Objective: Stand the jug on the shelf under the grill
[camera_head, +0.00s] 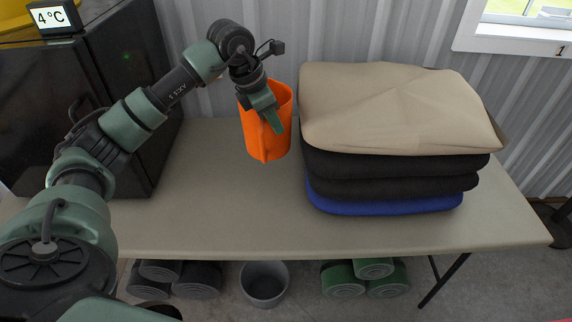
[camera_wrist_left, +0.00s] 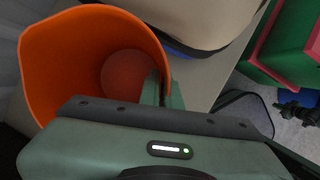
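The orange jug (camera_head: 283,120) is at the back of the table, left of the stack of cushions. My left gripper (camera_head: 273,122) reaches down over it from the left and covers part of its front. In the left wrist view, I look down into the open, empty jug (camera_wrist_left: 95,60). The left fingers (camera_wrist_left: 165,92) are close together at the jug's near right side, and look shut on it. I cannot tell whether its base touches the table. The grill and its shelf are not in view. My right gripper is not in view.
The beige table (camera_head: 215,220) is clear in front of the jug. A stack of beige, black and blue cushions (camera_head: 395,110) fills its right. A grey bin (camera_head: 265,285) and rolled mats (camera_head: 365,280) are below.

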